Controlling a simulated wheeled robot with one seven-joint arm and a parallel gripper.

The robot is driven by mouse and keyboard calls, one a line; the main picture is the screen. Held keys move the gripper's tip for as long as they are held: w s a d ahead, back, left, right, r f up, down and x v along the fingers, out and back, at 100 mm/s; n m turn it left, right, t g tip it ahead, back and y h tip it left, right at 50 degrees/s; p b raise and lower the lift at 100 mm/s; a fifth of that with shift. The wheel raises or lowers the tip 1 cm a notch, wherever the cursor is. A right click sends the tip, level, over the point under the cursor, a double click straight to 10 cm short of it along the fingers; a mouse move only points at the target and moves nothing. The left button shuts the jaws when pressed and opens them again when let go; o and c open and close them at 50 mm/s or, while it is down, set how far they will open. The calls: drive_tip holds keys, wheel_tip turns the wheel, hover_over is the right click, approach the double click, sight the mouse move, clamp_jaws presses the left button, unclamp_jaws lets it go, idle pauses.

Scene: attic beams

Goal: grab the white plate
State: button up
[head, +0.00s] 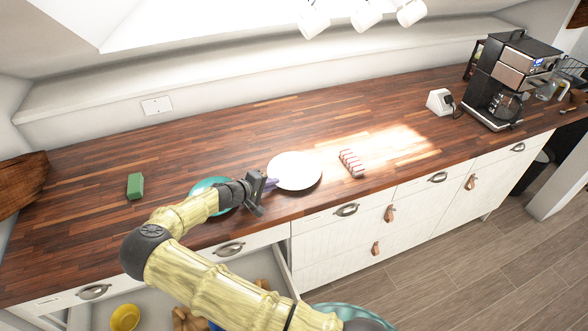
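The white plate (294,168) lies on the wooden countertop near its front edge, in the middle of the head view. My gripper (270,184) is at the plate's left edge, with its fingers pointing right toward the plate. The fingertips overlap or meet the rim in this view. I cannot tell whether they touch it, or whether the fingers are open or shut.
A teal dish (205,184) sits left of the plate, partly behind my arm. A green block (135,186) is farther left, and a small rack (351,163) is right of the plate. A coffee machine (512,78) stands far right. An open drawer with a yellow bowl (125,317) is below.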

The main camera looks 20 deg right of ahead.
drive_tip(key=shift+w+d+f, duration=0.1)
drive_tip(key=shift+d+f, duration=0.1)
drive_tip(key=shift+d, duration=0.1)
clamp_jaws()
drive_tip(key=shift+r, duration=0.1)
wheel_tip(320, 180, up, 10)
drive_tip(key=b, duration=0.2)
drive_tip(key=shift+b, duration=0.35)
